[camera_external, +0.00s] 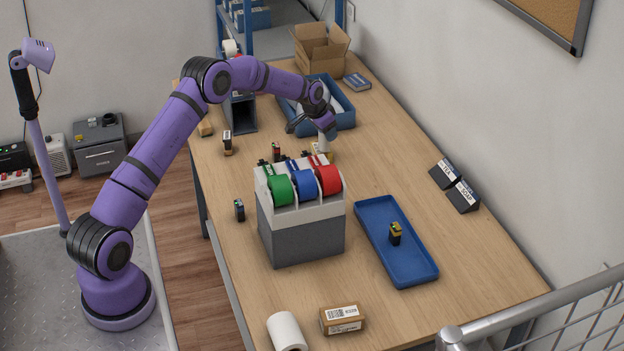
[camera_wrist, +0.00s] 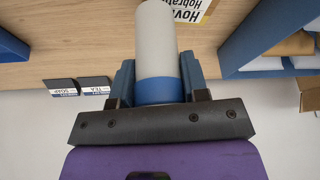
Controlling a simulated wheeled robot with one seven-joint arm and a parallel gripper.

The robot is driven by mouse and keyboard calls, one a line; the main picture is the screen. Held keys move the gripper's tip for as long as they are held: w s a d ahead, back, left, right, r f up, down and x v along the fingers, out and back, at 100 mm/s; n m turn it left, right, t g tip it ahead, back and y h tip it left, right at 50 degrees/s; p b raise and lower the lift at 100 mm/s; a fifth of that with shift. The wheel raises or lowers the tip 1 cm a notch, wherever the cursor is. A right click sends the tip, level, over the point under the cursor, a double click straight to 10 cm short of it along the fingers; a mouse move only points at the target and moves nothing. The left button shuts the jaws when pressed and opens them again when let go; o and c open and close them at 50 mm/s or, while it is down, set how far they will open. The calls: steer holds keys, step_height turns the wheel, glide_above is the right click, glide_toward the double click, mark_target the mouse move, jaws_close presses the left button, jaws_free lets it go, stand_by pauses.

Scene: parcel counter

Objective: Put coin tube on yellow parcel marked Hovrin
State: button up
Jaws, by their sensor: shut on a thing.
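My gripper (camera_external: 323,122) is shut on the coin tube (camera_external: 324,143), a pale grey cylinder. In the wrist view the tube (camera_wrist: 157,45) has a blue band (camera_wrist: 158,90) between the fingers (camera_wrist: 158,85). A yellow parcel (camera_wrist: 192,11) with black lettering starting "Hov" shows beyond the tube's far end, partly cut off by the frame. In the external view a small part of a yellowish parcel (camera_external: 321,154) shows behind the tape dispenser, close to the tube. I cannot tell whether the tube touches it.
The grey tape dispenser (camera_external: 300,235) with green, blue and red rolls stands in front of my gripper. A blue bin (camera_external: 345,118) is just behind it. A blue tray (camera_external: 405,262) holds a small dark item. Two dark wedge signs (camera_external: 462,197) stand near the wall; the wood between is clear.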

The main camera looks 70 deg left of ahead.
steer(key=shift+f, duration=0.55)
steer(key=shift+f, duration=0.1)
steer(key=o, duration=1)
steer(key=v, duration=1.2)
steer(key=shift+s, duration=0.15)
